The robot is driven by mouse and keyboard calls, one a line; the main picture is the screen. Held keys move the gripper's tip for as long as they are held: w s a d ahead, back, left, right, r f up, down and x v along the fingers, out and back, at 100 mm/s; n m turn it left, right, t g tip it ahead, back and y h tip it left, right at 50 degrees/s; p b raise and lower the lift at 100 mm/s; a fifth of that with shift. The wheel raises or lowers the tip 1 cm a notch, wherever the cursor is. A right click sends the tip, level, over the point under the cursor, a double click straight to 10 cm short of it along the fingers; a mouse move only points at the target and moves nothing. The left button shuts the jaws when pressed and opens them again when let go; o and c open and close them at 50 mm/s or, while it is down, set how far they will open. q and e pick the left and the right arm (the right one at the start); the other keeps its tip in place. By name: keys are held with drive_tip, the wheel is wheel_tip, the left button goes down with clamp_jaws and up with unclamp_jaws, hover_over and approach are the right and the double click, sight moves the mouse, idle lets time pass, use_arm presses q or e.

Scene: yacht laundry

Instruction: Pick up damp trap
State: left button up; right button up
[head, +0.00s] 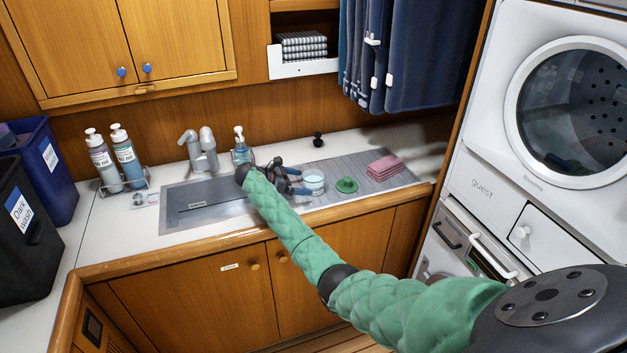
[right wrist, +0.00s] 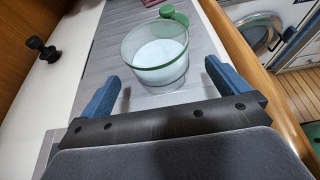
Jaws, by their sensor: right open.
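The damp trap appears to be the clear round tub with white contents (head: 313,184) standing upright on the grey ribbed drainer beside the sink. In the right wrist view the tub (right wrist: 154,62) shows a green rim and sits just ahead of the fingertips, roughly centred between them. My right gripper (head: 298,181) is open and empty, close to the tub's left side in the head view. Its two blue fingers (right wrist: 162,80) stand apart; whether either touches the tub I cannot tell. My left gripper is not in view.
A green knobbed piece (head: 346,185) lies just right of the tub, with folded pink cloths (head: 384,167) beyond. A soap bottle (head: 240,146) and tap (head: 199,150) stand behind the sink (head: 210,203). A small black knobbed object (head: 318,139) stands behind the drainer.

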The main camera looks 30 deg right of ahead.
sight(311, 182)
drive_tip(key=shift+d+f+p, duration=0.15)
drive_tip(key=shift+d+p, duration=0.3)
drive_tip(key=shift+d, duration=0.1)
drive_tip(key=shift+s+d+p, duration=0.15)
drive_tip(key=shift+d+p, duration=0.25)
drive_tip(key=shift+p, duration=0.1)
drive_tip(key=shift+s+d+f+p, duration=0.1)
drive_tip(key=shift+s+d+p, duration=0.05)
drive_tip(key=shift+d+p, duration=0.25)
drive_tip(key=shift+p+x, duration=0.5)
drive_tip(key=shift+x, duration=0.45)
drive_tip(key=shift+d+f, duration=0.35)
drive_tip(key=shift+f, duration=0.1)
drive_tip(key=shift+r, duration=0.1)
drive_tip(key=c, duration=1.4)
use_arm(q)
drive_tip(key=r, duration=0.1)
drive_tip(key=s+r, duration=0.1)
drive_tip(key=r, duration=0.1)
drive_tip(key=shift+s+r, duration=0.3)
use_arm(e)
drive_tip(key=shift+o, duration=0.2)
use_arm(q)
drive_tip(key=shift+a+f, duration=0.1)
